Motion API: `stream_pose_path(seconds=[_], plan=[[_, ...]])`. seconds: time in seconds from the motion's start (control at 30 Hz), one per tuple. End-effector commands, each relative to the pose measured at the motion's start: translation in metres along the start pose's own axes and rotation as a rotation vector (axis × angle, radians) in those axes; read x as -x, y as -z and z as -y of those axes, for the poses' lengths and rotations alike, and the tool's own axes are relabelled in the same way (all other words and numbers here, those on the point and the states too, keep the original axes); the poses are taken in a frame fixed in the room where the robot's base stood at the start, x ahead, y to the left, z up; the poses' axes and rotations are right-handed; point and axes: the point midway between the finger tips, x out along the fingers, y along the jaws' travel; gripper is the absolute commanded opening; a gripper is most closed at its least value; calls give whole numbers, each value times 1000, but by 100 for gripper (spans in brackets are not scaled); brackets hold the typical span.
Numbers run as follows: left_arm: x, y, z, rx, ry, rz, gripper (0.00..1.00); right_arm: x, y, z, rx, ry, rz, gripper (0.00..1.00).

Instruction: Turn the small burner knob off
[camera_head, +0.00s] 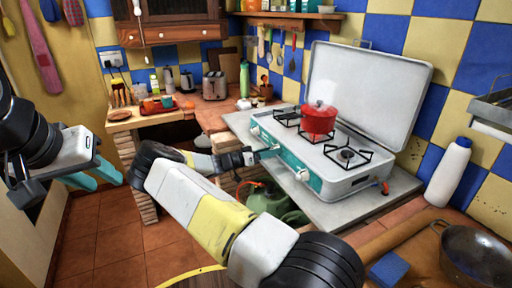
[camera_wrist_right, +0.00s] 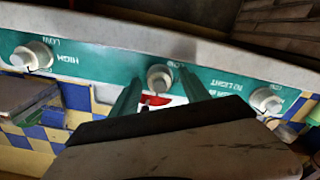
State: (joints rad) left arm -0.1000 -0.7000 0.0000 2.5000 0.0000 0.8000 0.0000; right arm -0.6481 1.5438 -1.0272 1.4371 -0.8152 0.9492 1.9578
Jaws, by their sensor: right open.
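The white camping stove (camera_head: 345,185) stands on the counter with its lid raised and a teal front panel. In the right wrist view, three white knobs sit along the panel: one at the left (camera_wrist_right: 32,57), a middle knob (camera_wrist_right: 160,78) and one at the right (camera_wrist_right: 267,100). My right gripper (camera_head: 270,153) is at the panel, open, with its teal fingers on either side of the middle knob. I cannot tell whether they touch it. Which knob serves the small burner is not clear. My left gripper (camera_head: 107,181) is open and empty, away from the stove.
A red pot (camera_head: 318,120) stands on a rear burner grate; the near right grate (camera_head: 347,155) is bare. A green watering can (camera_head: 275,204) is below the stove front. A white bottle (camera_head: 447,175) and a pan (camera_head: 475,252) are at right.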

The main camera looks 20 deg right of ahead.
Motion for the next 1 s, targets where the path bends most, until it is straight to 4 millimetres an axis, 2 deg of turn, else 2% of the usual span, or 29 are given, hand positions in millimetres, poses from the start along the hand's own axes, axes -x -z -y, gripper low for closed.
stream_pose_path(seconds=[0.17, 0.5, 0.6, 0.73, 1.0], plan=[[0, 0, 0, 0, 0, 0, 36, 7, 0, 0, 0, 1, -1, 55], [0, 0, 0, 0, 0, 0, 36, 62, 0, 1, -1, 3, -1, 55], [0, 0, 0, 0, 0, 0, 36, 72, 0, 0, 0, 1, 0, 55], [0, 0, 0, 0, 0, 0, 36, 78, 0, 1, 0, 1, 0, 55], [0, 0, 0, 0, 0, 0, 36, 78, 0, 0, 1, 0, 1, 55]])
